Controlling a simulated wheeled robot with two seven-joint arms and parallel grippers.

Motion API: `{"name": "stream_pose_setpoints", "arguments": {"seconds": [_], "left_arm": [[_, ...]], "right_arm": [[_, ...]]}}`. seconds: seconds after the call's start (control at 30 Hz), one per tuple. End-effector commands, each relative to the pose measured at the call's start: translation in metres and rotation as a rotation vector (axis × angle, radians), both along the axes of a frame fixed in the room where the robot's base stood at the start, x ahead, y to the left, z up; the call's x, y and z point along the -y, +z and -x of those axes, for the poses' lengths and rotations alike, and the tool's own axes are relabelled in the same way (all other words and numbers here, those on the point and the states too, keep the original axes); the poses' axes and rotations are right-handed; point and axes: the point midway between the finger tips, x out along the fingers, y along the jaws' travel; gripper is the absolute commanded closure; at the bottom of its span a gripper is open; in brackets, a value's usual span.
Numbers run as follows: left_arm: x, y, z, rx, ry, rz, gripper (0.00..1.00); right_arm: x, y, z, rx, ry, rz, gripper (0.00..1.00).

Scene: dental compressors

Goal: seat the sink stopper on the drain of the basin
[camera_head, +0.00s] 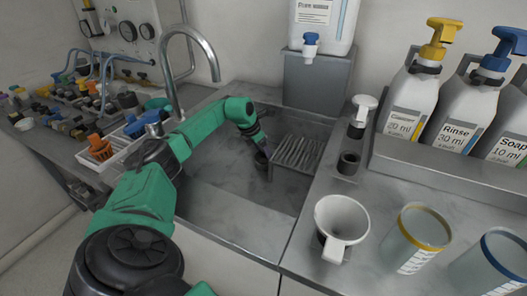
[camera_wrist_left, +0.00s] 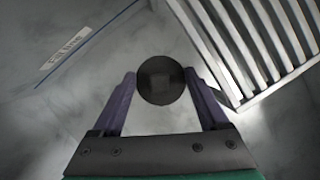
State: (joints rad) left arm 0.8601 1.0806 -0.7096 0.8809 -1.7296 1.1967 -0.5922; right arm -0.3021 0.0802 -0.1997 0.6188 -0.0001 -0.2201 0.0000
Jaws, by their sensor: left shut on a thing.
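My left gripper (camera_head: 264,158) reaches down into the grey metal basin (camera_head: 215,190). In the head view the stopper (camera_head: 261,159) is a small dark shape at the fingertips, low in the basin. I cannot tell whether it touches the basin floor. The drain cannot be made out in either view. My right gripper is not in view.
A slatted rack (camera_head: 297,153) stands close right of the gripper, also in the left wrist view (camera_wrist_left: 250,45). A curved faucet (camera_head: 185,35) rises behind. A white funnel (camera_head: 341,222), beakers (camera_head: 425,228) and pump bottles (camera_head: 410,95) stand right. The basin's front floor is clear.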

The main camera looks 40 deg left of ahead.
Motion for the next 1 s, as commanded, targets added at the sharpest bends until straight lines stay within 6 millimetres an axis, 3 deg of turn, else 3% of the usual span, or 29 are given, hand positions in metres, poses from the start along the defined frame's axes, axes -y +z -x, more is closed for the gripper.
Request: {"name": "stream_pose_setpoints", "arguments": {"seconds": [0.43,0.8,1.0], "left_arm": [[0.000,-0.003,0.001,0.000,0.000,0.000,0.78],[0.000,-0.024,0.001,0.000,0.000,0.001,0.78],[0.000,-0.024,0.001,0.000,0.000,0.000,0.78]], "right_arm": [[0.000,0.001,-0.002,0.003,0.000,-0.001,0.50],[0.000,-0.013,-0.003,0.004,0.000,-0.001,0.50],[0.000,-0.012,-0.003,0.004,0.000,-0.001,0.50]]}}
